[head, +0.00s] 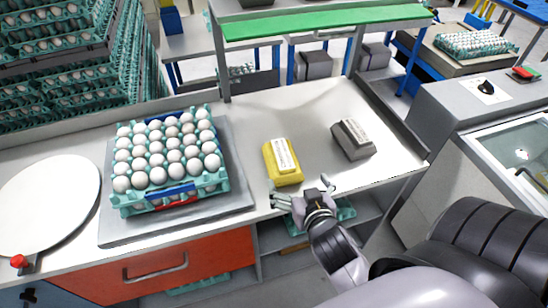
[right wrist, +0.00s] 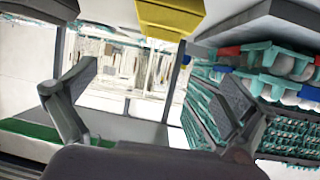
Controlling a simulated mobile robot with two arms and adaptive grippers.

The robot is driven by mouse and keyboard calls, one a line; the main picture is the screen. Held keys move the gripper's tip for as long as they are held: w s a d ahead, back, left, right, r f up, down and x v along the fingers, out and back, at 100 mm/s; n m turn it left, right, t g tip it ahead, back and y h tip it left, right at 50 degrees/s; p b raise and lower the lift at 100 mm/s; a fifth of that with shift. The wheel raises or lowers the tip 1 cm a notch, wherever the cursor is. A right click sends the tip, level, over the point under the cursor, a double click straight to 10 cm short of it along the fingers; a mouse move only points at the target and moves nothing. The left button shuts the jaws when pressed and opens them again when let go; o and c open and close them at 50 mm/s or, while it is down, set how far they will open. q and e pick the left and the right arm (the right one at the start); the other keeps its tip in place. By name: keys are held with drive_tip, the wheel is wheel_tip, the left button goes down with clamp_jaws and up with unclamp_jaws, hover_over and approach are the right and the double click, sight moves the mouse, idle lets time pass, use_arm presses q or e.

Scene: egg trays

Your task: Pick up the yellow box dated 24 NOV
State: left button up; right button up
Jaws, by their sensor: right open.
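The yellow box (head: 284,172) stands on the white table with a white label on its top; the label's date is too small to read. It also shows in the right wrist view (right wrist: 172,16) at the top edge. My right gripper (head: 301,190) is open and empty, at the table's front edge just in front of the yellow box and apart from it. Its two fingers (right wrist: 155,120) are spread in the right wrist view. A grey box (head: 352,142) with a white label stands to the right of the yellow box. My left gripper is not in view.
A teal egg tray (head: 172,200) full of white eggs sits on a grey mat (head: 240,190) left of the yellow box. A white round plate (head: 50,200) lies further left. The table (head: 285,115) is clear behind the yellow box. A raised edge bounds it on the right.

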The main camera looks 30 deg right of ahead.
sight(284, 158)
drive_tip(key=p+x, duration=0.2)
drive_tip(key=x, duration=0.8)
drive_tip(key=shift+w+d+f, duration=0.15)
drive_tip(key=shift+w+d, duration=0.05)
drive_tip(key=shift+w, duration=0.4)
drive_tip(key=p+x, duration=0.1)
drive_tip(key=x, duration=0.2)
drive_tip(key=shift+w, duration=0.15)
drive_tip(key=shift+w+d+f+p, duration=0.15)
drive_tip(key=shift+w+f+p, duration=0.15)
drive_tip(key=shift+w+f, duration=0.1)
drive_tip(key=shift+r, duration=0.1)
drive_tip(key=shift+c, duration=0.2)
drive_tip(key=c, duration=1.6)
drive_tip(key=shift+c, duration=0.4)
drive_tip(key=shift+r, duration=0.1)
